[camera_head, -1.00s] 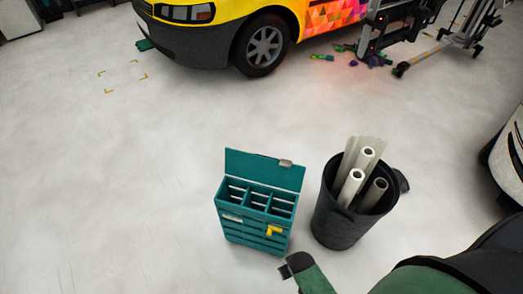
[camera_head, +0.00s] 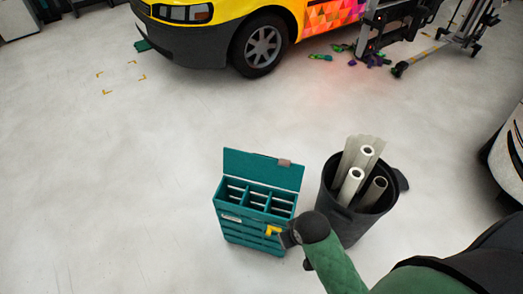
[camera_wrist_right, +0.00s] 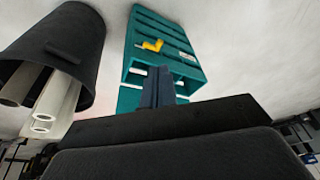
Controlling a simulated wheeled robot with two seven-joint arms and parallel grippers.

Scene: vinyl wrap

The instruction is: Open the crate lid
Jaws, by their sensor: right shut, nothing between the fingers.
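The teal crate (camera_head: 245,232) stands upright on the floor. Its lid (camera_head: 262,169) is raised at the back, and the open top shows three compartments. A yellow latch (camera_head: 271,231) is on the crate's front, and a small grey clasp is at the lid's upper right corner. My right gripper (camera_head: 287,238) is shut and empty, close to the crate's front right corner beside the latch; I cannot tell if it touches. In the right wrist view the crate (camera_wrist_right: 180,40) shows beyond the shut fingers (camera_wrist_right: 157,85), with the latch (camera_wrist_right: 153,45) to their upper left. My left gripper is not in view.
A black bin (camera_head: 340,220) holding several rolls stands just right of the crate, close to my right arm. A yellow van (camera_head: 235,30) and a lift frame stand at the back. The floor left of the crate is clear.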

